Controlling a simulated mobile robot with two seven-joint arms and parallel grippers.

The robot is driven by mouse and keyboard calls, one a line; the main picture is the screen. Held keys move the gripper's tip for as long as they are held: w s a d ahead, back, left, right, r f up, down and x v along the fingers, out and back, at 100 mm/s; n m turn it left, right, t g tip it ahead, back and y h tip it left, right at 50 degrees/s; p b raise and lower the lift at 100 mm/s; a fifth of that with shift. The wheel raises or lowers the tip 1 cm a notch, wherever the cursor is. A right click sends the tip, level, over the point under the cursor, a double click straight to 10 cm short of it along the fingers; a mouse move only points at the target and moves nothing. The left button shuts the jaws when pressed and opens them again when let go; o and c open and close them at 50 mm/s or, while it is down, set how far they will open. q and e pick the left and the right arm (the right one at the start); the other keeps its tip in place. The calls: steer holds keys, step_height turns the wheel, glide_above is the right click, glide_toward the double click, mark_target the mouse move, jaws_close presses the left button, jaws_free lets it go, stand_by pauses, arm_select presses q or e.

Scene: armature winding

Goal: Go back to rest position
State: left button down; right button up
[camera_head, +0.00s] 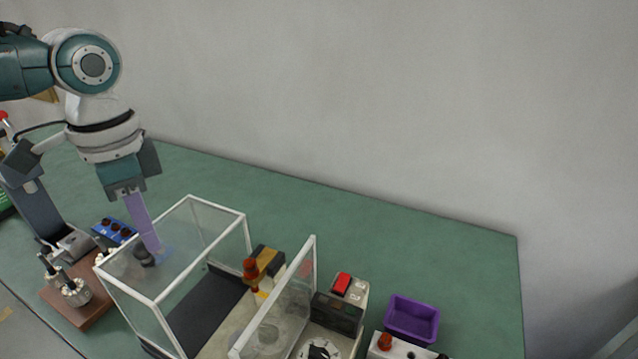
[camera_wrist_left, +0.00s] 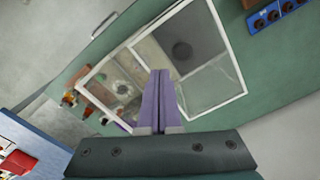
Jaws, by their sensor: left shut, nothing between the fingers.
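My left gripper (camera_head: 152,252) hangs down at the left of the head view, with its purple fingers pointing at the table. The fingers are shut and hold nothing. They are beside the left part of the clear-walled, white-framed case (camera_head: 188,197); I cannot tell whether they touch it. In the left wrist view the purple fingers of my left gripper (camera_wrist_left: 160,78) lie side by side, with the case (camera_wrist_left: 221,33) beyond them. My right gripper is in neither view.
A green table (camera_head: 440,240) runs along a grey wall. A wooden base (camera_head: 85,318) with metal-tipped parts stands left of the case, near a blue block (camera_head: 122,228). A purple bin (camera_head: 412,319) and a red-buttoned device (camera_head: 341,284) stand right. The table's back is clear.

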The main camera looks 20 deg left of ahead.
arm_select(q)
steer(key=r+p, duration=0.2)
steer(key=shift+d+r, duration=0.3)
steer(key=shift+d, duration=0.1)
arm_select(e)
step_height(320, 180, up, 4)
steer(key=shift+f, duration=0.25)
arm_select(q)
steer(key=s+d+f+t+h, duration=0.1)
steer(key=s+d, duration=0.5)
steer(key=d, duration=0.4)
steer(key=s+d+f+t+h, duration=0.1)
steer(key=s+d, duration=0.5)
steer(key=d, duration=0.3)
steer(key=s+a+r+n+t+y, duration=0.1)
steer(key=s+a+r+n+t, duration=0.1)
steer(key=s+a+r+n, duration=0.25)
step_height(320, 180, up, 24)
steer(key=p, duration=2.5)
steer(key=shift+s+a+y, duration=0.2)
steer(key=shift+s+y, duration=0.05)
steer(key=shift+y, duration=0.15)
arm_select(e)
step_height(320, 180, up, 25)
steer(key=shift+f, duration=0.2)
